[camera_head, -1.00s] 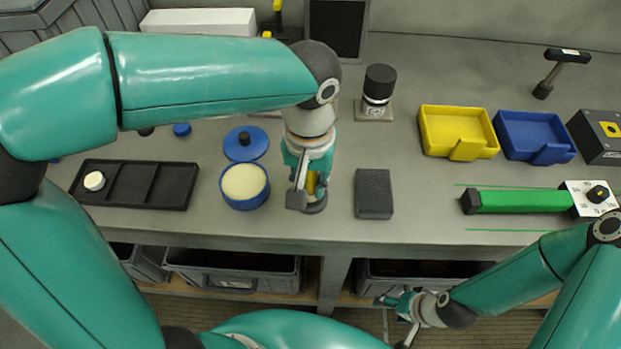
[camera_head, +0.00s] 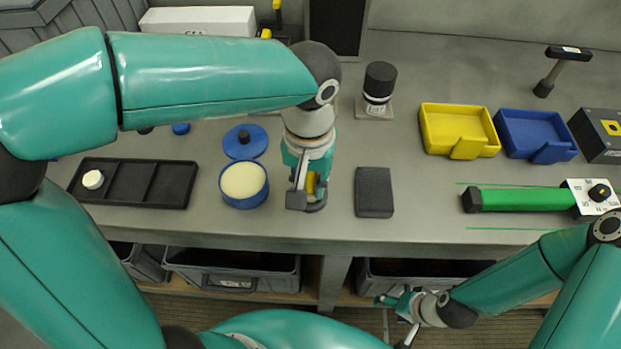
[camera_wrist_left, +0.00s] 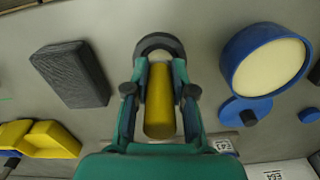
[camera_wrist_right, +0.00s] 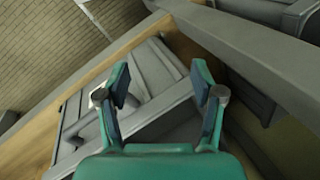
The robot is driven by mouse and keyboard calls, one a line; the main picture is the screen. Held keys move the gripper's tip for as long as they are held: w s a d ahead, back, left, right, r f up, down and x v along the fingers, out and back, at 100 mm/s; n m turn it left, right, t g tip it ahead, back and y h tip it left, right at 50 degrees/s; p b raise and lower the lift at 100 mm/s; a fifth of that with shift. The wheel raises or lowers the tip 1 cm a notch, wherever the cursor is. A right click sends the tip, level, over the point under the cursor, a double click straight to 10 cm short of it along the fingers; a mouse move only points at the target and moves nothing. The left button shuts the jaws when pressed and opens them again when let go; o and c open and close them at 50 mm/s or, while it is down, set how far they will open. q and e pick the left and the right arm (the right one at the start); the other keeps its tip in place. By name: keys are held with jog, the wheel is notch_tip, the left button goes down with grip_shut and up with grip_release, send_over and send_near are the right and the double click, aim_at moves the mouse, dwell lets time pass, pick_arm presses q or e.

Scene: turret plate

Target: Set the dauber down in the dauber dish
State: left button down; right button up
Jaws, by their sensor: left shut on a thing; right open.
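The dauber, seen as a yellow cylinder (camera_head: 311,184), is in my left gripper (camera_head: 307,188), which is shut on it over the bench near the front edge. In the left wrist view the yellow dauber (camera_wrist_left: 159,103) lies between the two fingers. A dark round rim (camera_wrist_left: 160,43), which looks like the dauber dish, shows just beyond the dauber's end; it also shows under the gripper in the head view (camera_head: 316,207). I cannot tell whether the dauber touches it. My right gripper (camera_wrist_right: 162,90) is open and empty, low in front of the bench.
A blue tin with cream filling (camera_head: 243,181) stands close left of my left gripper, its blue lid (camera_head: 246,142) behind it. A dark grey block (camera_head: 374,192) lies to the right. A black compartment tray (camera_head: 133,200) is far left. Grey bins (camera_head: 232,284) sit under the bench.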

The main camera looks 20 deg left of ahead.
pick_arm(q)
jog(key=c, duration=0.9)
grip_release()
jog(key=shift+r, duration=0.1)
notch_tip(320, 180, up, 12)
jog(key=shift+f, duration=0.1)
